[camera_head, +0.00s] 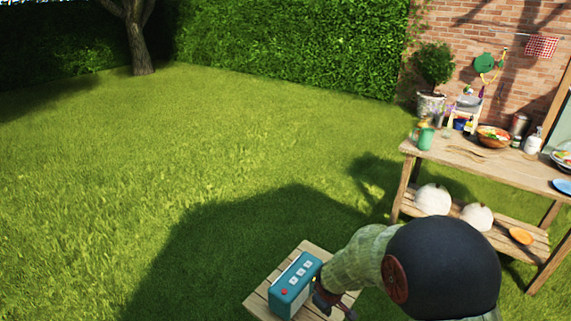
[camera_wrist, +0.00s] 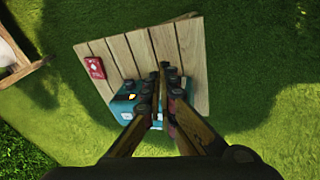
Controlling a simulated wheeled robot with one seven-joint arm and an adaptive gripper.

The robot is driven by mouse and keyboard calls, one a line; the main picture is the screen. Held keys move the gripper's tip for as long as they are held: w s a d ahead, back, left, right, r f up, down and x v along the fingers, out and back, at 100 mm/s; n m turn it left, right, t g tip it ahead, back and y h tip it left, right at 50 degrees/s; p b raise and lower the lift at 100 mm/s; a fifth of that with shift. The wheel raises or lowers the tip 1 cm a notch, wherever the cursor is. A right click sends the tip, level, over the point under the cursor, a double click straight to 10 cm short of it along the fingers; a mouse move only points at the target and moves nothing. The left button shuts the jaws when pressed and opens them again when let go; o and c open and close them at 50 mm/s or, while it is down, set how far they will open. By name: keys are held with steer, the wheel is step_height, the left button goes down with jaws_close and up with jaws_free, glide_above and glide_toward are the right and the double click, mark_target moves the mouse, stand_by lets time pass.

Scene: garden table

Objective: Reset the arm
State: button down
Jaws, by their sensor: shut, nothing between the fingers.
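My gripper (camera_wrist: 163,75) is shut and empty, its two fingers close together over the small slatted wooden table in the wrist view. In the head view my gripper (camera_head: 335,305) is low at the bottom, beside a teal box-like device (camera_head: 294,285) with pale buttons and a red one. The device also shows in the wrist view (camera_wrist: 124,103), partly hidden behind my fingers. My arm reaches in from the lower right and hides part of the small table (camera_head: 257,303). I cannot tell whether the fingers touch the device.
A small red box (camera_wrist: 95,68) lies on the small table. A larger wooden table (camera_head: 460,157) at the right holds bowls, bottles and a green cup (camera_head: 425,138); white pumpkins (camera_head: 433,199) sit on its lower shelf. Open lawn (camera_head: 190,150) lies left; a hedge (camera_head: 300,45) stands behind.

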steer(key=s+d+r+m+t, duration=0.1)
steer(key=s+d+r+m, duration=0.2)
steer(key=s+r, duration=0.9)
steer(key=s+d+r+m+t, duration=0.1)
steer(key=s+d+r+m, duration=0.2)
steer(key=s+r, duration=0.9)
step_height(320, 180, up, 8)
steer(key=shift+s+r+m+y, duration=0.2)
steer(key=shift+m+y, duration=0.2)
steer(key=shift+m, duration=0.8)
